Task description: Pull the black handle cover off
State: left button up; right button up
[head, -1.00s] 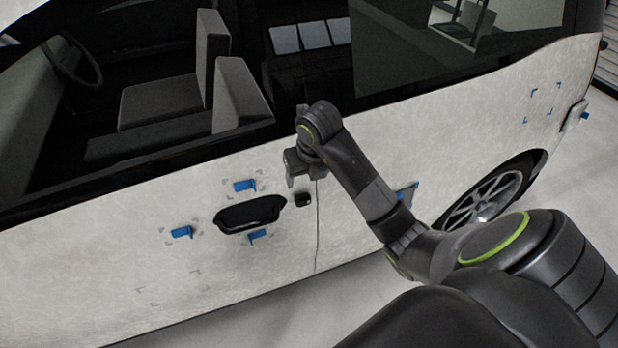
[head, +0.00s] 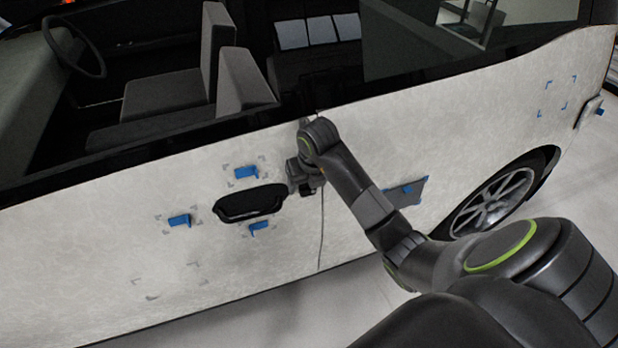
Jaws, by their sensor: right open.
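The black door handle (head: 250,203) sits on the pale wrapped side of the car, left of the middle of the head view. A small black cover (head: 308,190) is just right of the handle, by the door seam, and is largely hidden by my right gripper. My right gripper (head: 296,184) is open at the handle's right end, over or beside the cover. Whether its fingers touch the cover cannot be told. My left gripper is not in view.
Blue tabs stick out around the handle: one above (head: 245,172), one at left (head: 179,220), one below (head: 260,228). A grey flap (head: 408,192) with a blue tab is right of my right forearm. The rear wheel (head: 492,204) is farther right.

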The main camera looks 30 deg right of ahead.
jog(key=c, duration=1.2)
jog(key=shift+s+a+r+p, duration=0.15)
jog(key=shift+s+p, duration=0.2)
jog(key=shift+s, duration=0.3)
jog(key=s+a+r+p, duration=0.1)
jog(key=s, duration=0.5)
jog(key=shift+s+a, duration=0.3)
dwell(0.8)
